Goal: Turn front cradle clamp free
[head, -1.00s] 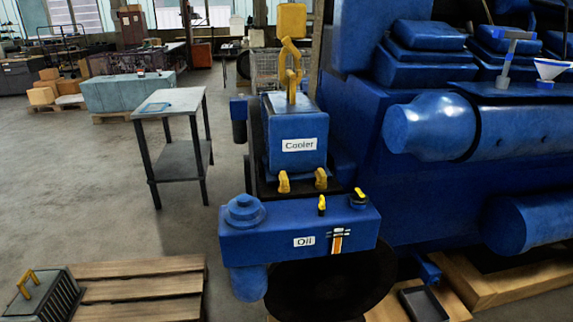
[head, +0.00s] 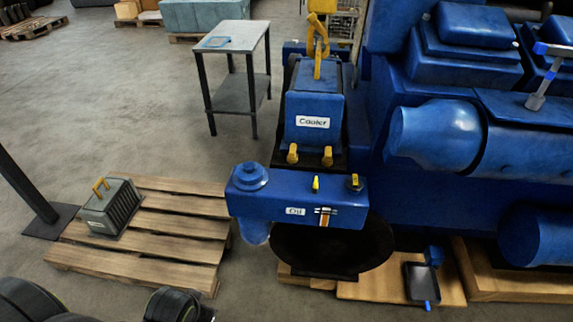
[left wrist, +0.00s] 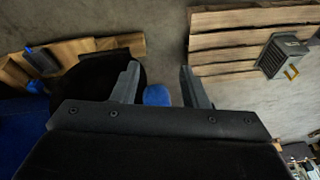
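The blue cooler (head: 312,123), labelled "Cooler", sits in a dark cradle on the engine's front end. Two yellow clamp handles, a left one (head: 292,153) and a right one (head: 327,157), stand upright at the cooler's near lower edge. I cannot tell which is the front cradle clamp. A yellow hook (head: 318,45) reaches the cooler's top. In the left wrist view my left gripper (left wrist: 160,85) is open and empty, its fingers apart above the floor, with a blue rounded part (left wrist: 157,95) visible between them. My right gripper is out of view.
The blue "Oil" housing (head: 275,208) with small yellow handles stands in front of the cooler. A pallet (head: 150,255) carries a grey finned unit (head: 110,207). A metal side table (head: 232,38) stands left of the engine, with bare floor around it. A black tray (head: 421,282) lies lower right.

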